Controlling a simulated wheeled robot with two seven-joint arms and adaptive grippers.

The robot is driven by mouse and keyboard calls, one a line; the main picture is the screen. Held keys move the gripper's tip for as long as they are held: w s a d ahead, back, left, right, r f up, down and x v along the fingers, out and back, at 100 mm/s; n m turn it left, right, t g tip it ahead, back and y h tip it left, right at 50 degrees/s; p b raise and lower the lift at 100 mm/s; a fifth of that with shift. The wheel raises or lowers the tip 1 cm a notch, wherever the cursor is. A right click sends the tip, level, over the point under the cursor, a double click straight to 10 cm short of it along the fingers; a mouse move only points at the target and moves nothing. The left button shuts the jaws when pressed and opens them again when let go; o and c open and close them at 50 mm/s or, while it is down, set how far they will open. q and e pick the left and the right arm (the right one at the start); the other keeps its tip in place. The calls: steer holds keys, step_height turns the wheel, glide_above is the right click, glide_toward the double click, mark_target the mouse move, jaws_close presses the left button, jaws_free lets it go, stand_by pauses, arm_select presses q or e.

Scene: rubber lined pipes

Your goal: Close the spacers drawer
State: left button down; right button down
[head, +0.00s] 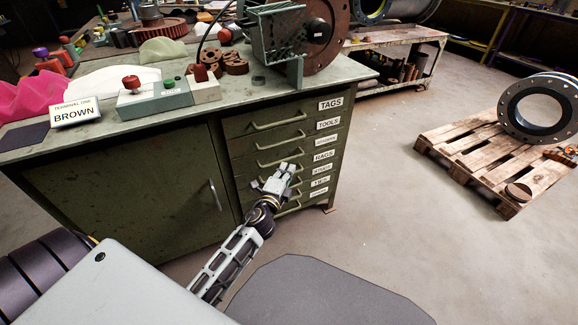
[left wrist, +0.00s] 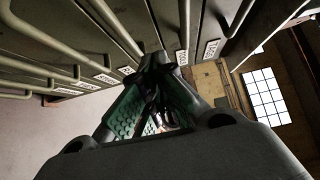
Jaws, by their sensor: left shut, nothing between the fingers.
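A green metal cabinet has a column of labelled drawers (head: 285,135) with bar handles on its right side. I can read TAGS, TOOLS, RAGS and TIES; the other labels are too small, so I cannot tell which drawer is the spacers one. My left gripper (head: 285,174) is in front of the middle and lower drawers, shut and empty, and hides part of their fronts. In the left wrist view its fingers (left wrist: 158,65) meet beside the drawer fronts (left wrist: 85,40) and handles. I cannot tell whether it touches a drawer, or how far any drawer stands out. My right gripper is out of view.
The cabinet's closed door (head: 130,185) is left of the drawers. The bench top holds a control box (head: 155,97), a BROWN sign (head: 75,112) and a rusty flange (head: 322,35). A wooden pallet (head: 490,160) with a pipe stands right. The floor between is clear.

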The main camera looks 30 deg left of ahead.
arm_select(q)
steer(key=shift+s+d, duration=0.2)
steer(key=shift+s, duration=1)
